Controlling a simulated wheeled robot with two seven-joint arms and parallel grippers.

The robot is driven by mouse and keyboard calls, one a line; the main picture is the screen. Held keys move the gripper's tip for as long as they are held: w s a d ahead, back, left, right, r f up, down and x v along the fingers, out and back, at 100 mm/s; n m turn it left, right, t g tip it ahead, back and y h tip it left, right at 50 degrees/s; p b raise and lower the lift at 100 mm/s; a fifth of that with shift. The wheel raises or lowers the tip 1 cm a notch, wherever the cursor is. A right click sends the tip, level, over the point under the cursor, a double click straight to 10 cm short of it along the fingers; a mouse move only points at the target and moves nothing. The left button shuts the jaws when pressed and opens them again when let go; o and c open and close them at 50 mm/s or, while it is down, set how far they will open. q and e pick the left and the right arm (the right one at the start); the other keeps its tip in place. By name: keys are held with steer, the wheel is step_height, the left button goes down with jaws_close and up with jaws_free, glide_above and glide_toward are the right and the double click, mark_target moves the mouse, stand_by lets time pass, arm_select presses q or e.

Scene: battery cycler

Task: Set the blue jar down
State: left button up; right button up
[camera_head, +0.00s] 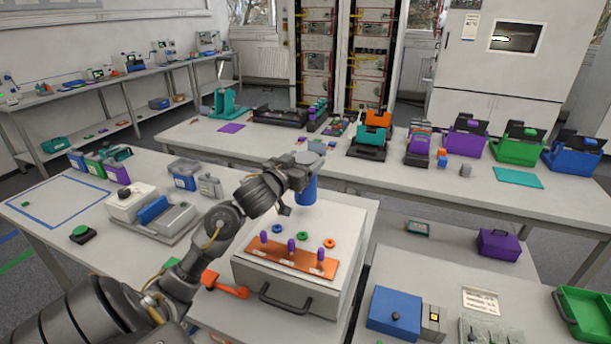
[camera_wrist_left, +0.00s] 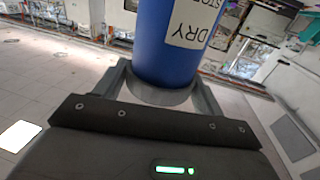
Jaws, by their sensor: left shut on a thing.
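The blue jar (camera_head: 308,192) hangs below my left gripper (camera_head: 304,172) in the head view, over the back part of a white box's top (camera_head: 338,212). I cannot tell if its base touches that top. In the left wrist view the blue jar (camera_wrist_left: 172,45) stands between the two grey fingers of the left gripper (camera_wrist_left: 163,92), which are shut around it. A white label with "DRY STORE" shows upside down on its side. My right gripper is in neither view.
A grey-white device (camera_head: 165,222) and small bins (camera_head: 184,174) stand to the left. The far table (camera_head: 400,172) holds coloured boxes.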

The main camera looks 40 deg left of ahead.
arm_select(q)
steer(key=f, duration=0.3)
steer(key=shift+w+d+f, duration=0.1)
steer(key=shift+w+f, duration=0.05)
steer(key=shift+w, duration=0.2)
steer(key=shift+f, duration=0.4)
steer(key=o, duration=1.4)
steer(key=shift+c, duration=0.2)
steer(key=shift+s, duration=0.3)
steer(key=s+d+b, duration=0.1)
steer(key=s, duration=1)
steer(key=shift+s+d, duration=0.2)
steer(key=shift+d, duration=0.2)
